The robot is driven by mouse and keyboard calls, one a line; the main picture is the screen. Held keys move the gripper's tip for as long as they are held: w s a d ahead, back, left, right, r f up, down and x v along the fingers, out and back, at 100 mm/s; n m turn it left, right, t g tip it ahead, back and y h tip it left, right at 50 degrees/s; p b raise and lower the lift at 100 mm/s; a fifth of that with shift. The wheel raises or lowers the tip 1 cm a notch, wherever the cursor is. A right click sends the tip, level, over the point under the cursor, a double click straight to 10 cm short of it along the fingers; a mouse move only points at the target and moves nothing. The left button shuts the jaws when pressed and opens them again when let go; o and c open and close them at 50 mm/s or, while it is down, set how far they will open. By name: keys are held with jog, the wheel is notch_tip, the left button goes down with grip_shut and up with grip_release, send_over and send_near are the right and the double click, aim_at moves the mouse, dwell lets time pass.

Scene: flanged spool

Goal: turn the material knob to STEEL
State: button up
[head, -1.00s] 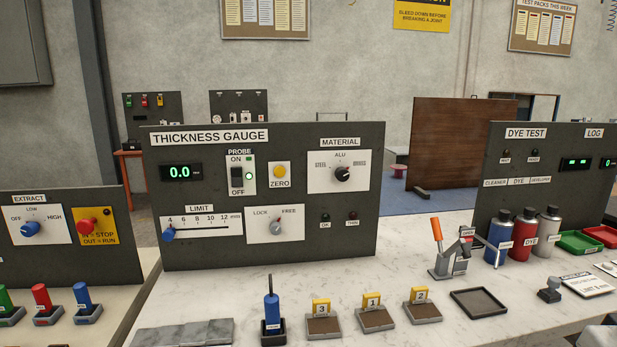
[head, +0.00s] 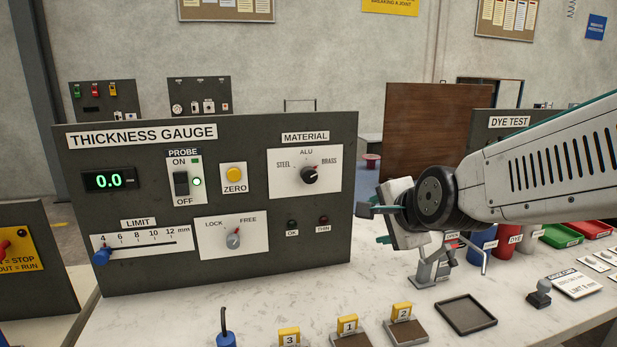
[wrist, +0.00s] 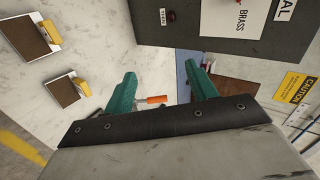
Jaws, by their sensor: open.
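The material knob (head: 309,176) is a round black knob on a white plate at the upper right of the thickness gauge panel (head: 120,215). Its red pointer mark is turned up and to the right, towards BRASS; STEEL is at the left and ALU at the top. My gripper (head: 380,224) is to the right of and below the knob, in front of the panel's right edge, apart from it. Its teal fingers are spread and empty, as the wrist view (wrist: 160,76) also shows. That view shows the BRASS label (wrist: 240,20), but the knob is out of frame.
A lock knob (head: 233,241), probe switch (head: 181,184), yellow ZERO button (head: 234,174) and limit slider (head: 102,256) share the panel. Numbered yellow blocks (head: 347,325) and an empty tray (head: 466,314) stand on the bench. An orange-handled clamp (wrist: 155,99) shows between my fingers.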

jog(key=w+a+r+m+t+y, duration=0.1)
jog(key=w+a+m+t, duration=0.2)
jog(key=w+a+m, duration=0.35)
jog(key=m+t, duration=0.3)
jog(key=m, duration=0.2)
send_near(310, 177)
jog(key=w, duration=0.3)
jog(key=shift+t+y, duration=0.3)
jog(key=shift+y, duration=0.1)
jog(key=x, duration=0.7)
jog(key=shift+w+a+f, duration=0.15)
jog(key=shift+a+f, duration=0.1)
jog(key=shift+f, duration=0.1)
jog(key=c, duration=1)
